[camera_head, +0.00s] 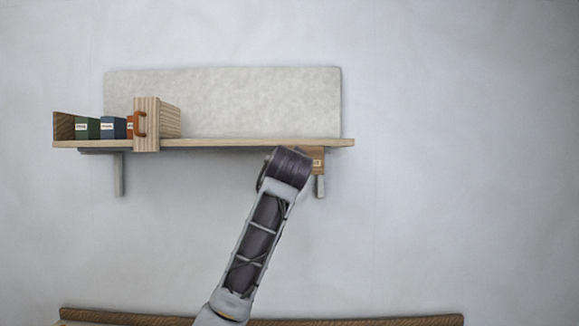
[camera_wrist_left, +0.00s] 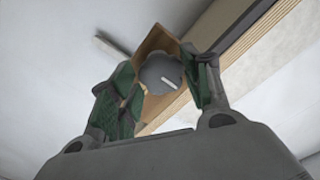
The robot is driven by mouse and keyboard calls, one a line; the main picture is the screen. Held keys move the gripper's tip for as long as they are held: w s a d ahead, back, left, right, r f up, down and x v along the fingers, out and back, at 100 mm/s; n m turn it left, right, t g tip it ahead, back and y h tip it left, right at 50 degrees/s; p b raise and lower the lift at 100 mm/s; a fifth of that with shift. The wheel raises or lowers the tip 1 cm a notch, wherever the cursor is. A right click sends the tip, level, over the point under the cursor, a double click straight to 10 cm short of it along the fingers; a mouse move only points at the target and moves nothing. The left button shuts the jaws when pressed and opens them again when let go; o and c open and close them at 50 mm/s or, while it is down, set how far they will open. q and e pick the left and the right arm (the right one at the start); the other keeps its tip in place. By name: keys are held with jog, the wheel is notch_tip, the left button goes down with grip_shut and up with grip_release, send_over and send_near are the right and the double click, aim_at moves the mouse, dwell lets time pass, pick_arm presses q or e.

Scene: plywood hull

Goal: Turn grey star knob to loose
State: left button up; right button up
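In the left wrist view a grey knob (camera_wrist_left: 161,74) with a short white line on its face sits on a wooden box (camera_wrist_left: 155,42). The white line slants down to the right. My left gripper (camera_wrist_left: 158,66) is open, with one green-padded finger on each side of the knob. A gap shows between the right finger and the knob; contact on the left cannot be told. In the head view my left arm reaches up to the wooden box (camera_head: 318,158) under the shelf's right end. The arm hides the knob and gripper there. My right gripper is not in view.
The wooden shelf (camera_head: 230,142) runs above the box and its edge is close to my gripper. Below is open wall.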

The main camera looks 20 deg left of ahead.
pick_arm(q)
jog(key=v, duration=1.2)
dwell(0.3)
dwell(0.4)
